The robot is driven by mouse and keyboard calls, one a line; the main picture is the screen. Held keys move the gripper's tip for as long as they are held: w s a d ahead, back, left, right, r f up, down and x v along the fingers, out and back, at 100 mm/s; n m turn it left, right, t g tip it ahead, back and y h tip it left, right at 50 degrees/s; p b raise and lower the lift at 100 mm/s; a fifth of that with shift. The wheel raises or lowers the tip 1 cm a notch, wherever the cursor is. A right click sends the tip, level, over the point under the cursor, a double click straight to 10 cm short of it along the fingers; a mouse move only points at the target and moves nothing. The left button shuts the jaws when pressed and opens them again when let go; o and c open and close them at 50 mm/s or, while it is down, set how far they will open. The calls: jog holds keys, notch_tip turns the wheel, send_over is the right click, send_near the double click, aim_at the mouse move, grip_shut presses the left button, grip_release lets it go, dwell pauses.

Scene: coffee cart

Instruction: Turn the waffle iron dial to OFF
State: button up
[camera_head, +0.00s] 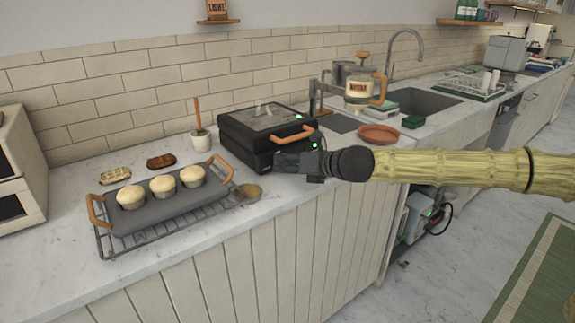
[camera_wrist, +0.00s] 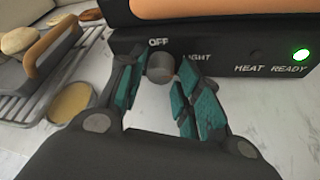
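The black waffle iron (camera_head: 255,132) stands closed on the counter, with an orange handle (camera_head: 292,135) at its front. In the wrist view its front panel (camera_wrist: 225,58) carries a grey round dial (camera_wrist: 160,70), with OFF printed above it and LIGHT to its right. I cannot make out a pointer mark on the dial. A green lamp (camera_wrist: 301,55) glows by the words HEAT READY. My gripper (camera_wrist: 161,82) is open, with its teal-padded fingers on either side of the dial; contact is unclear. In the head view my gripper (camera_head: 282,162) is at the waffle iron's front and hides the dial.
A tray (camera_head: 150,216) with several muffins on a wire rack stands left of the waffle iron. A small round dish (camera_head: 250,191) is close below my gripper. A terracotta plate (camera_head: 378,134) and the sink (camera_head: 425,103) are to the right.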

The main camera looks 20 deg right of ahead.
jog(key=c, duration=0.7)
jog(key=shift+c, duration=0.2)
jog(key=n+h, duration=0.2)
jog(key=shift+a+n, duration=0.2)
jog(key=shift+n, duration=0.1)
jog(key=shift+s+a+n+t+h+b, duration=0.1)
jog(key=shift+n+t+h+b, duration=0.45)
jog(key=shift+n+h, duration=0.5)
jog(key=n, duration=0.1)
jog(key=n+t+h+b, duration=0.1)
jog(key=n, duration=0.1)
jog(key=shift+a+f+h, duration=0.1)
jog(key=shift+a+h, duration=0.05)
jog(key=shift+h, duration=0.1)
jog(key=shift+n+t+h+b, duration=0.55)
jog(key=shift+n+h+b, duration=0.2)
jog(key=shift+n, duration=0.7)
